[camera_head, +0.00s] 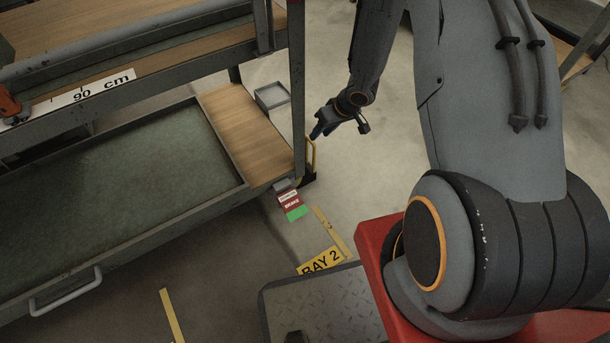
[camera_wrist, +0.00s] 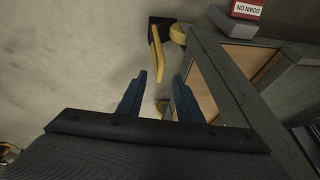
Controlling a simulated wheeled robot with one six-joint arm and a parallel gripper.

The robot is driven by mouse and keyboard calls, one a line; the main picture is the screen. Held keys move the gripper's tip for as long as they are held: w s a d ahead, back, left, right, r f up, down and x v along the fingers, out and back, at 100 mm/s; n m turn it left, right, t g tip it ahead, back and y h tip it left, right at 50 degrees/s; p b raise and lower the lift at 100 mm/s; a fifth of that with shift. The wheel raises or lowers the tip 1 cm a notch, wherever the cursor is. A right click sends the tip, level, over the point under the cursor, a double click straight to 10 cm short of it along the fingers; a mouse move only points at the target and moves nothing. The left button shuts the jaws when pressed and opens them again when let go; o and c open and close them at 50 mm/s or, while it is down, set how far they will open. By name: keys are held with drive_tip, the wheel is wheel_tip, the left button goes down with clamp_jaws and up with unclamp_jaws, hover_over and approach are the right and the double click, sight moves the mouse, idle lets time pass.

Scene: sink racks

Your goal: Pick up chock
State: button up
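The chock appears to be the dark wedge (camera_head: 309,179) with a yellow looped handle (camera_head: 312,152), on the floor by the rack's front corner post. In the wrist view its black body (camera_wrist: 160,27) is at the top centre, with the yellow handle (camera_wrist: 157,58) pointing down towards my fingertips. My gripper (camera_head: 317,133) is just above and beside the handle in the head view. In the wrist view its two blue fingers (camera_wrist: 160,75) are apart with nothing held between them. The handle's lower end is just beyond the tips; I cannot tell the exact gap.
The rack's post (camera_head: 297,90) and wooden shelf (camera_head: 250,130) stand close on the left. A grey bin (camera_head: 271,96) lies behind. Floor to the right of the chock is clear.

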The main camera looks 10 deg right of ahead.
drive_tip(key=shift+b+x, duration=2.05)
drive_tip(key=shift+x, duration=2.1)
drive_tip(key=shift+w+a+r, duration=0.15)
clamp_jaws()
